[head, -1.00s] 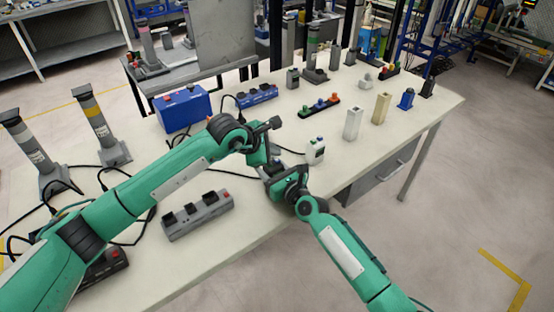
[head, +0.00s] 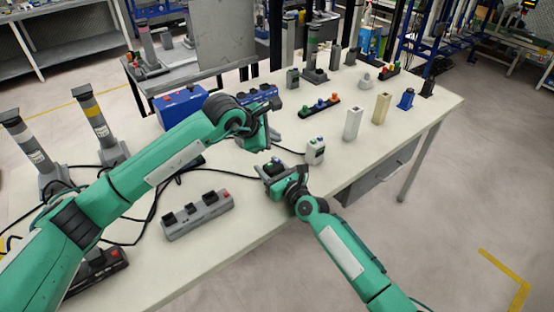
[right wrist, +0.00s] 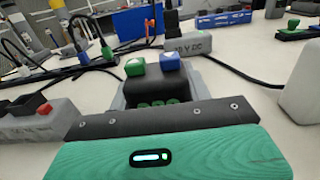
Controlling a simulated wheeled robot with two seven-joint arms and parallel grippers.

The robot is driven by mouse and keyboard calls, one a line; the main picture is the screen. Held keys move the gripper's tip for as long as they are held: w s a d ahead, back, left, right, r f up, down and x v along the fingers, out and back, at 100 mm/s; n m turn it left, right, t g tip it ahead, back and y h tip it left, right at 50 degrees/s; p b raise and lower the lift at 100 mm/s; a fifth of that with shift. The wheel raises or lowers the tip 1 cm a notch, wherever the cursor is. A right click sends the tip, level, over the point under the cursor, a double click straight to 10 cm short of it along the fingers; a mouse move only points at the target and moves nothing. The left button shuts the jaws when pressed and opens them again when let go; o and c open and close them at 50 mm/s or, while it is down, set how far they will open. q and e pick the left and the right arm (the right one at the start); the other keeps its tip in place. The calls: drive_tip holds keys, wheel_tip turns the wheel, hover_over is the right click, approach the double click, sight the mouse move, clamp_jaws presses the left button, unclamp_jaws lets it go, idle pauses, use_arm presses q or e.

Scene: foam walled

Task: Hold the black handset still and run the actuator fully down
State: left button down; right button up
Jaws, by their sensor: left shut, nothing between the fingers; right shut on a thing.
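The black handset (head: 275,165), with one green and one blue button, is in my right gripper (head: 272,172) near the table's front edge. In the right wrist view the handset (right wrist: 155,78) sits between the jaws, buttons up. My left gripper (head: 264,142) is shut and empty, up and left of the handset and apart from it. Upright grey actuators stand at the left, one with a yellow band (head: 92,118) and one with a white band (head: 24,140). Another actuator (head: 312,50) stands at the back. I cannot tell which one the handset's cable reaches.
A grey switch box (head: 197,214) lies left of the handset. A blue box (head: 181,106) is behind my left arm. A grey box marked 24 V DC (right wrist: 195,46) is behind the handset. Black cables cross the table.

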drive_tip(key=o, duration=1.1)
